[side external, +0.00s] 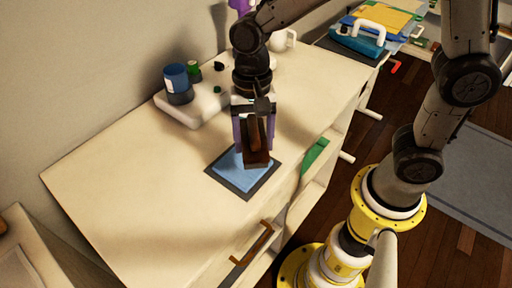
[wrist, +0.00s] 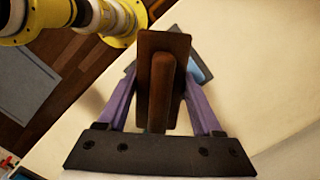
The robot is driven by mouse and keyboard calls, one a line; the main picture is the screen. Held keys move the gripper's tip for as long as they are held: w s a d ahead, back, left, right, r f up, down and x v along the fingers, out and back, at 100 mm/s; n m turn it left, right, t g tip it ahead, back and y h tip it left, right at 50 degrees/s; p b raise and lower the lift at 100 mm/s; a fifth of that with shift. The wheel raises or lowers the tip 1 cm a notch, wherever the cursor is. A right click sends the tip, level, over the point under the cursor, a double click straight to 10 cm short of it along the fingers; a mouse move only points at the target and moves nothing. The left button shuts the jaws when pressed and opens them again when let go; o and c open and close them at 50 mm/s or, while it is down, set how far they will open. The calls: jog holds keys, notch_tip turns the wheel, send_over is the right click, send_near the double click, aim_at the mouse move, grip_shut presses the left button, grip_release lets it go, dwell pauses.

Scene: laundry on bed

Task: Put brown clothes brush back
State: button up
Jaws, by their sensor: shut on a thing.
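The brown clothes brush (side external: 257,158) is in my gripper (side external: 254,142), between its purple fingers, above a blue cloth on a dark square mat (side external: 226,177) on the cream dresser top. In the wrist view the brush (wrist: 164,55) shows as a flat brown board with a rounded handle along it, between the two purple fingers of my gripper (wrist: 160,100). My gripper is shut on the brush. The blue cloth (side external: 232,166) is partly hidden by the brush. I cannot tell whether the brush touches the cloth.
A white tray (side external: 206,105) with a blue jar (side external: 176,77) and small green items stands at the back against the wall. A white pitcher (side external: 284,40) is farther along. The left part of the dresser top (side external: 120,190) is clear.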

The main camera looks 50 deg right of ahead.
jog(key=s+d+r+m+t, duration=0.1)
jog(key=s+d+r+m, duration=0.2)
jog(key=s+d+m, duration=0.8)
jog(key=n, duration=0.2)
send_over(292, 131)
jog(key=f, duration=0.8)
jog(key=shift+s+d+f, duration=0.15)
jog(key=shift+d+f, duration=0.05)
jog(key=shift+f, duration=0.15)
jog(key=shift+w+f, duration=0.2)
jog(key=shift+f, duration=1.55)
jog(key=shift+f, duration=0.2)
jog(key=o, duration=1.3)
jog(key=shift+r, duration=0.1)
